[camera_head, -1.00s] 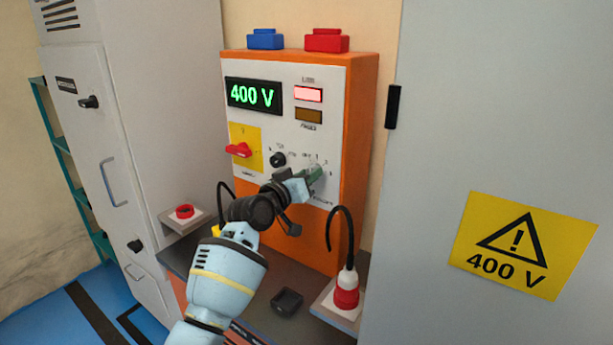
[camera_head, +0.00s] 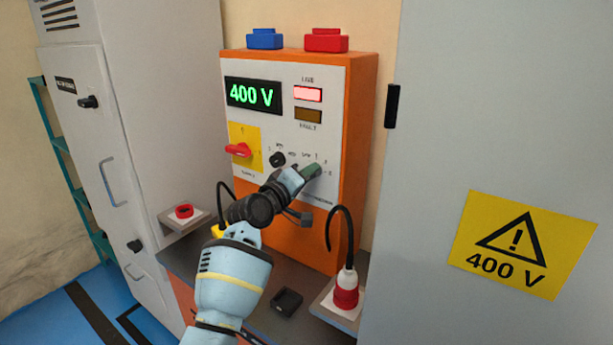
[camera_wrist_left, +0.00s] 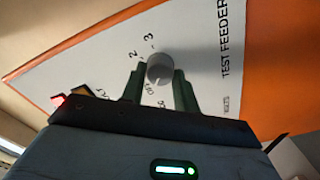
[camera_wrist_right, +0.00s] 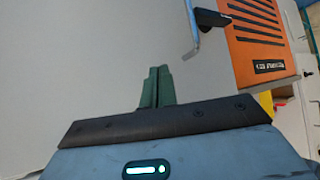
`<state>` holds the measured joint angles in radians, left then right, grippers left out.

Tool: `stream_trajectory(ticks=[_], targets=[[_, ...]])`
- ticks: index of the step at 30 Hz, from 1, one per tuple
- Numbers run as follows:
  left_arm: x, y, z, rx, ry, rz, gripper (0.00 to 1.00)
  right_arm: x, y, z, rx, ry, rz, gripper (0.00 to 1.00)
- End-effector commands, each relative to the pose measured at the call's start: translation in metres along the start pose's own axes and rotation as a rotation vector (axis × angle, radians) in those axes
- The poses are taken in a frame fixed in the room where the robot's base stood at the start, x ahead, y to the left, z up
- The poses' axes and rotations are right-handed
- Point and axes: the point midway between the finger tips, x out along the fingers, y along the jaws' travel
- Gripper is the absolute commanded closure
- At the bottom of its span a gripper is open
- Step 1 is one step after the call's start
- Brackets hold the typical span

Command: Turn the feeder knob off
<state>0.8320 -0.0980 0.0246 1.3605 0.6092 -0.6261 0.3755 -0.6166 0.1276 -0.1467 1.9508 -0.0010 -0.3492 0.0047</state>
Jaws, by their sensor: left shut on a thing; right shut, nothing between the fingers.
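The feeder knob (camera_wrist_left: 160,68) is a small round grey knob on the white panel, with the marks 2, 3 and OFF around it and TEST FEEDER printed beside it, in the left wrist view. My left gripper (camera_wrist_left: 159,88) is shut on this knob, with one green finger on each side. In the head view my left gripper (camera_head: 312,171) is at the lower right of the panel and its fingers hide the knob. I cannot tell for sure which mark the knob points to. My right gripper (camera_wrist_right: 157,80) is shut and empty in front of a plain grey surface.
The orange panel box (camera_head: 355,130) has a 400 V display (camera_head: 252,95), a lit red lamp (camera_head: 308,94), a red switch (camera_head: 238,150) and a black knob (camera_head: 277,159). A red-and-white plug (camera_head: 346,290) stands below. A grey cabinet (camera_head: 500,110) closes off the right.

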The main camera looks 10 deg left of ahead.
Motion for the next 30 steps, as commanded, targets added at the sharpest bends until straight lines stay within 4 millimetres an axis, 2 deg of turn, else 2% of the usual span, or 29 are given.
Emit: stream_trajectory(ticks=[13,14,18,30], targets=[[0.0000,-0.0004,0.0003,-0.014,-0.001,0.000,0.93,-0.0001,-0.0004,0.0000,0.000,0.000,-0.001,1.00],[0.0000,-0.0004,0.0003,-0.014,-0.001,0.000,0.66,-0.0001,-0.0004,0.0000,0.000,0.000,-0.001,1.00],[0.0000,-0.0003,0.0002,-0.013,-0.001,0.000,0.48,-0.0001,-0.0005,0.0000,0.000,0.000,-0.001,1.00],[-0.0044,-0.0005,-0.0001,-0.010,0.001,0.000,0.48,0.0000,-0.0007,0.0010,0.001,-0.002,-0.001,1.00]])
